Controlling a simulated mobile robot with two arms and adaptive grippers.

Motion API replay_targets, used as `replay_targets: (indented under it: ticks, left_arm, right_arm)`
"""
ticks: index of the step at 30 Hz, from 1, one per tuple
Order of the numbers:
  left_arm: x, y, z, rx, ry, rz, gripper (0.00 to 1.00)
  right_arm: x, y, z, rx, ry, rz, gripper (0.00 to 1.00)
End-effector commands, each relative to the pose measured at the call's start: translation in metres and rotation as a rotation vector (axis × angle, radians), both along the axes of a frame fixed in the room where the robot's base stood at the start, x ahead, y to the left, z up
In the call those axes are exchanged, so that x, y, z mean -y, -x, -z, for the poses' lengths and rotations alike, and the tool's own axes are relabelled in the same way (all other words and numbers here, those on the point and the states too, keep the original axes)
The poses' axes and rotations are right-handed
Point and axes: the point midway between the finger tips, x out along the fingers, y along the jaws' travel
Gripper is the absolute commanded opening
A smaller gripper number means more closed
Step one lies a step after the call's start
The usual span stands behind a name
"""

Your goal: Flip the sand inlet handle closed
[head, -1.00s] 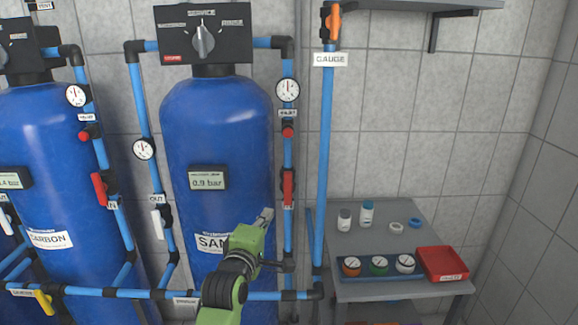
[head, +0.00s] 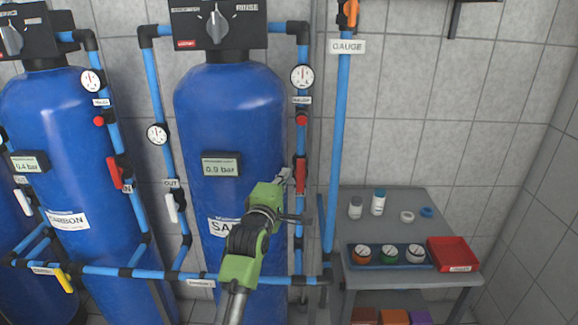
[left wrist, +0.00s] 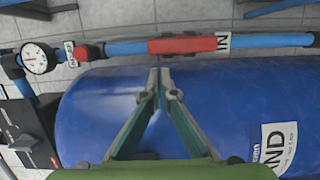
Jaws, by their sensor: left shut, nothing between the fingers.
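The sand inlet handle (head: 300,175) is a red lever on the blue pipe at the right of the sand tank (head: 215,110). It lies along the pipe, with a label partly hidden behind it. The handle also shows in the left wrist view (left wrist: 183,45), lengthwise along the pipe. My left gripper (head: 284,174) is just left of the handle, in front of the tank's right edge. In the left wrist view its fingertips (left wrist: 158,80) meet with nothing between them, a little below the handle and apart from it in the picture. My right gripper is not in view.
A gauge (head: 302,77) and a red knob (head: 302,121) sit higher on the same pipe. A thicker blue pipe (head: 340,150) runs to its right. A grey table (head: 400,218) with bottles, gauges and a red tray (head: 453,252) stands at the right.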

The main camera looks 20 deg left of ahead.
Motion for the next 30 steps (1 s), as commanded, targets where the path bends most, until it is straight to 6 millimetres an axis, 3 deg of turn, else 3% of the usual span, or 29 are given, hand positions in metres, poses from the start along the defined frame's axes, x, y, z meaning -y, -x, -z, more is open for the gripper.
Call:
replay_targets:
  ticks: [3, 10, 30]
  left_arm:
    - [-0.001, -0.019, -0.003, 0.0, -0.003, 0.0, 0.0]
    - [-0.001, -0.04, -0.001, -0.001, -0.002, 0.001, 0.0]
    - [-0.006, -0.048, -0.001, -0.005, -0.022, -0.001, 0.0]
  right_arm:
    - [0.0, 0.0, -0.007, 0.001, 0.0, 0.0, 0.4]
    - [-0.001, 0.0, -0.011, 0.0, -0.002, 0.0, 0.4]
    - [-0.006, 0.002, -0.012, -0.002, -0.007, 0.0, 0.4]
